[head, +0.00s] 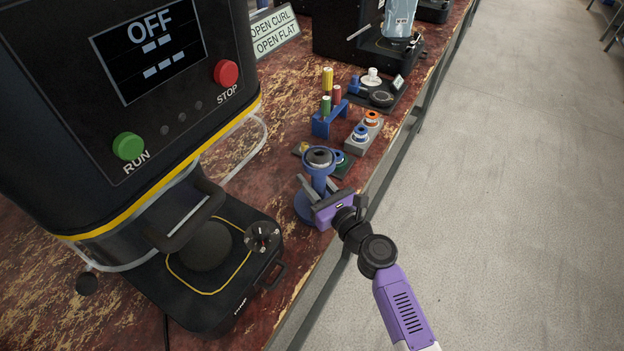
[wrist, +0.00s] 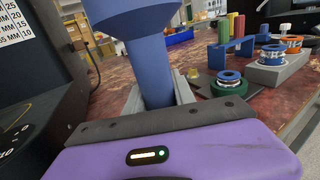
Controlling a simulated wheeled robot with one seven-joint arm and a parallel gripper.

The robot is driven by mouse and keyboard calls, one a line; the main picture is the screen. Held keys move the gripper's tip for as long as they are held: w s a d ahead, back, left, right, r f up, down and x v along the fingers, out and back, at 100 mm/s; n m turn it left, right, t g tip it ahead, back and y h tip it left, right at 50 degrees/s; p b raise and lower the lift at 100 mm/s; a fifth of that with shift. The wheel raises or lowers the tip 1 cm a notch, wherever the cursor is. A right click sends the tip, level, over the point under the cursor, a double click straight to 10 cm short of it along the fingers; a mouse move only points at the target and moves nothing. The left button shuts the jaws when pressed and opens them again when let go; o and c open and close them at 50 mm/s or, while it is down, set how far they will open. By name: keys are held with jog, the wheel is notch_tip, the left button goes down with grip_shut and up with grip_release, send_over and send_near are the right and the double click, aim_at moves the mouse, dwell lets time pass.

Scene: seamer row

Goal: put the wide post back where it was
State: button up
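The wide post is a blue stand with a broad cupped head (head: 319,157), a narrower stem and a round base (head: 305,208). It stands upright at the front edge of the bench, right of the machine. My gripper (head: 318,187) has its grey fingers on either side of the stem, below the head. In the wrist view the stem (wrist: 155,75) fills the gap between the fingers, and the gripper looks shut on it. The lower stem and base are hidden there by my gripper body. I cannot tell whether the base touches the bench.
The black machine (head: 120,90) reads OFF, with green RUN and red STOP buttons. A dark plate with a green ring (wrist: 229,87) sits close behind the post. A blue rack (head: 329,120) of coloured pegs and a grey block (head: 361,137) with orange and blue spools stand beyond.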

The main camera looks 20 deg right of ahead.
jog(key=o, duration=0.4)
jog(key=shift+r, duration=0.2)
jog(key=s, duration=0.4)
jog(key=s+d, duration=0.1)
jog(key=s, duration=0.3)
jog(key=s+d, duration=0.1)
jog(key=s, duration=0.3)
jog(key=shift+a+f, duration=0.1)
